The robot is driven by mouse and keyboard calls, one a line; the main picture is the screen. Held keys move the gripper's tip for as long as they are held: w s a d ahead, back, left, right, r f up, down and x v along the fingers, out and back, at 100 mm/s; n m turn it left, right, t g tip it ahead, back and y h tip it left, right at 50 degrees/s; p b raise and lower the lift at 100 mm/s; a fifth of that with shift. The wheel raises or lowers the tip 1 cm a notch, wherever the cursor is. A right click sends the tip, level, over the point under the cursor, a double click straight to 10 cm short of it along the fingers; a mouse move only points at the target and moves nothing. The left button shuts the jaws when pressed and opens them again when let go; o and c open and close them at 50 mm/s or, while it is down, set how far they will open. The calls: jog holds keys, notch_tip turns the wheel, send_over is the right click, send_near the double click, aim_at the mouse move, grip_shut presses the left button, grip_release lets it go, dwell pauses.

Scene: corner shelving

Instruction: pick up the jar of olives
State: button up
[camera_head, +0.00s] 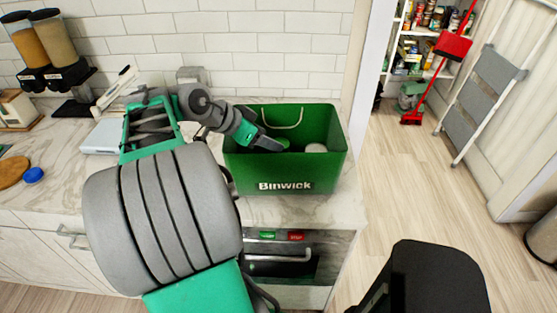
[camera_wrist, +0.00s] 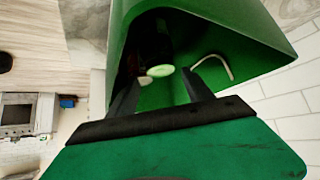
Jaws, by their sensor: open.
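A green Binwick bag (camera_head: 285,172) stands open on the counter; its green inside wall fills much of the wrist view (camera_wrist: 235,25). Inside it, the wrist view shows a dark jar-like object with a pale green round end (camera_wrist: 160,70); I cannot read a label, so I cannot tell for sure that it is the jar of olives. My gripper (camera_head: 272,143) reaches into the bag from the left. In the wrist view my gripper (camera_wrist: 160,78) is open, its two fingers on either side of the pale end, with no clear contact.
A pale round top (camera_head: 316,148) shows inside the bag at right. The bag's walls and handle (camera_wrist: 212,62) surround my fingers closely. A tiled wall is behind. Cereal dispensers (camera_head: 45,45) stand far left. Open floor lies right of the counter.

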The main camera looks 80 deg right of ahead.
jog(key=x, duration=0.4)
jog(key=shift+d+f+p, duration=0.15)
jog(key=shift+f+p, duration=0.1)
jog(key=shift+p, duration=0.05)
grip_shut()
jog(key=shift+r, duration=0.1)
dwell(0.4)
